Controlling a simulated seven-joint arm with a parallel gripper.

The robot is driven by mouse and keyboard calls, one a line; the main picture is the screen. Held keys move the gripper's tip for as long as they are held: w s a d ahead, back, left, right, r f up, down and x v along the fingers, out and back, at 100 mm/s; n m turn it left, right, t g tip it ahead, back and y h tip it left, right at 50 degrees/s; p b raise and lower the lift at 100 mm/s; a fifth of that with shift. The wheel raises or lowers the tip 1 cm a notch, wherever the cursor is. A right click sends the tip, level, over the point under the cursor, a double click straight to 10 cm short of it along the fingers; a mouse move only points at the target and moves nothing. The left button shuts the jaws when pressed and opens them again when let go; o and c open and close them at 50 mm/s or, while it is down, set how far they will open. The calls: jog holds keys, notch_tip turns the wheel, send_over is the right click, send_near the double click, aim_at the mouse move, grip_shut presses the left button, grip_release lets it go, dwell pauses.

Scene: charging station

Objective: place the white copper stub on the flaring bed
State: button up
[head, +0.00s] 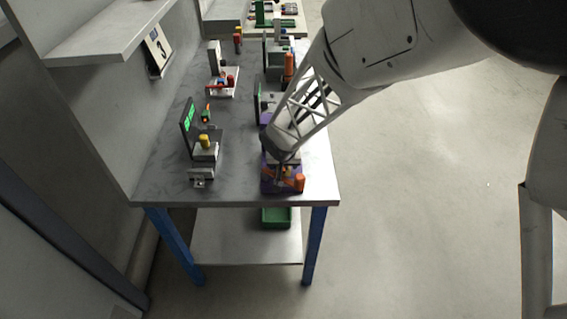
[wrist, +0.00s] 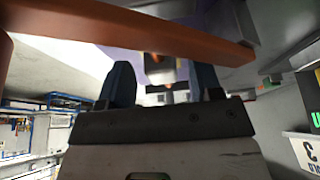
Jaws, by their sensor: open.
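My gripper shows in the wrist view (wrist: 160,82) with its two dark fingers apart. A small pale piece with an orange part (wrist: 156,66) shows in the gap beyond the fingers; I cannot tell if it is the white copper stub, and it is not clearly gripped. In the head view my arm reaches down over the front right of the bench and hides most of the gripper. A purple fixture with orange parts (head: 268,186) stands just below the arm's end; I cannot tell if it is the flaring bed.
An orange-brown bar (wrist: 170,32) crosses above the fingers in the wrist view, close to them. On the grey bench (head: 237,180), a fixture with a green-lit screen (head: 188,116) stands left of the arm. Several other fixtures stand farther back.

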jog(key=v, duration=1.1)
jog(key=shift+r, duration=0.35)
jog(key=shift+s, duration=0.1)
jog(key=s+d+r+g, duration=0.1)
jog(key=s+d+r, duration=0.9)
jog(key=d+r, duration=0.15)
jog(key=s+d+r, duration=0.2)
jog(key=s+d, duration=0.1)
jog(key=s, duration=0.3)
jog(key=s+d+r+g, duration=0.1)
jog(key=s+d+r, duration=0.1)
jog(key=s, duration=0.5)
jog(key=shift+d+r, duration=0.3)
jog(key=shift+d, duration=0.15)
